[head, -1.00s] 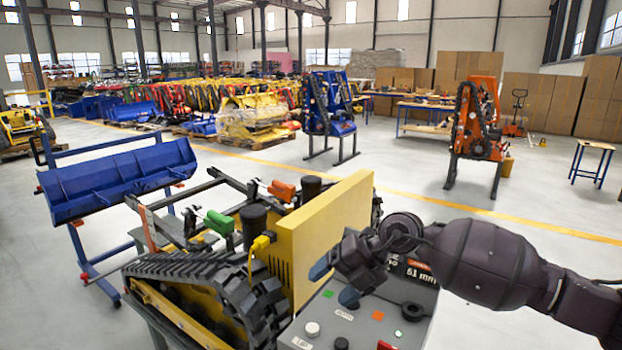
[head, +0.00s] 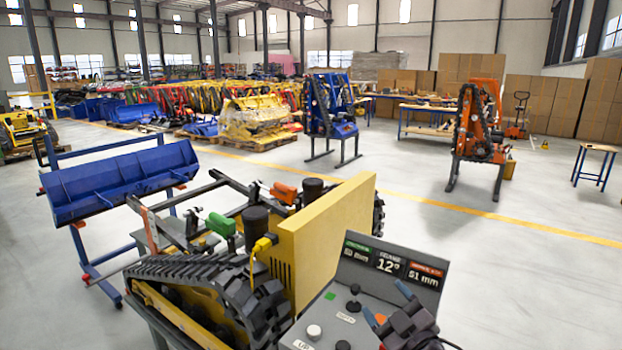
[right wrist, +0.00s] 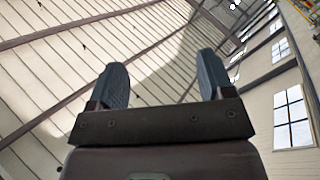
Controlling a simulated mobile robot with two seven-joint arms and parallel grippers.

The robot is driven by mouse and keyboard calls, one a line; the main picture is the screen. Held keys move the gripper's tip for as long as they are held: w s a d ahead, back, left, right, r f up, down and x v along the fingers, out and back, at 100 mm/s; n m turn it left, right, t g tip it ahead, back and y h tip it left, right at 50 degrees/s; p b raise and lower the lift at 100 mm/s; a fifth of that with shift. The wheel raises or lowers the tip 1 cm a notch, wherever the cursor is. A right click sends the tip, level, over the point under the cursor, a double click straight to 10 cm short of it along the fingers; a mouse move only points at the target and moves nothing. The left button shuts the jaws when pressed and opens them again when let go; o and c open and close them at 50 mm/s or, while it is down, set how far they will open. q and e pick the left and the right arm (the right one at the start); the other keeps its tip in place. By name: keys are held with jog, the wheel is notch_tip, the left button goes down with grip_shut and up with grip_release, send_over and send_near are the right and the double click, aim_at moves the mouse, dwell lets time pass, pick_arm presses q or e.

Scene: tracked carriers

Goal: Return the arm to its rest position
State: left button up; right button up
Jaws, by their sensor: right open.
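My right gripper (head: 387,304) is at the lower right of the head view, in front of the grey control panel (head: 330,309). Its two blue-grey fingers are spread apart with nothing between them. In the right wrist view the fingers (right wrist: 163,80) point up at the ceiling, open and empty. Most of my right arm is out of the head view. My left gripper is in neither view.
A yellow tracked carrier (head: 328,235) stands just left of the panel. The panel's display (head: 390,262) reads 12° and 51 mm. A blue bucket (head: 120,183) rests on a stand at left.

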jog(key=s+d+f+m+g+h, duration=0.3)
jog(key=s+d+f+m, duration=0.2)
jog(key=s+f, duration=0.7)
jog(key=s+d+f+m+g+h, duration=0.3)
jog(key=s+d+f, duration=0.5)
jog(key=s+f, duration=0.4)
jog(key=shift+s+f+m+h, duration=0.4)
jog(key=shift+s+m+h, duration=0.3)
jog(key=shift+m, duration=0.4)
